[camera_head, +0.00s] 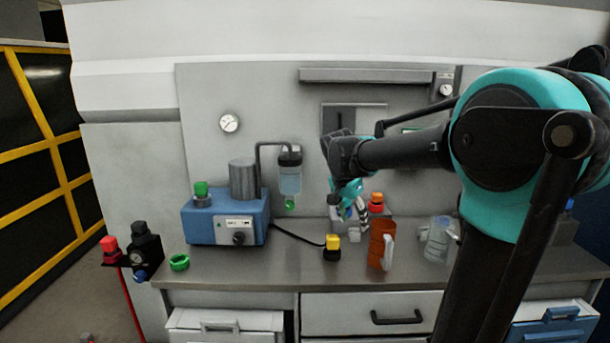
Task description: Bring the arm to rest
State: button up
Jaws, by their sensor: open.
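My gripper (352,212) hangs at the end of my arm over the workbench (215,271), right of the picture's middle. It points down, its fingers are apart, and I see nothing held between them. The small teal, white and dark parts around the fingers are hard to tell apart. The arm comes in from the right, with a large teal joint and dark links. Just right of the gripper is an object with a red-orange top (377,200), partly hidden behind the fingers. An orange-brown mug (378,247) with a pale handle stands below and in front of the gripper.
A blue pump unit (200,223) with a green cap stands on the bench's left. A yellow-topped black knob (332,247), a green ring (179,262) and a clear jug (437,240) are on the bench. A red and black fixture (140,250) stands at its left edge. Drawers lie below.

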jog(key=s+d+f+n+t+y, duration=0.1)
jog(key=s+f+n, duration=0.3)
jog(key=s+f, duration=0.5)
jog(key=s+d+f+n+y, duration=0.2)
jog(key=s+f+n, duration=0.3)
jog(key=s+f, duration=0.5)
jog(key=shift+s+d+t, duration=0.4)
jog(key=shift+s+d, duration=0.5)
jog(key=shift+s, duration=0.1)
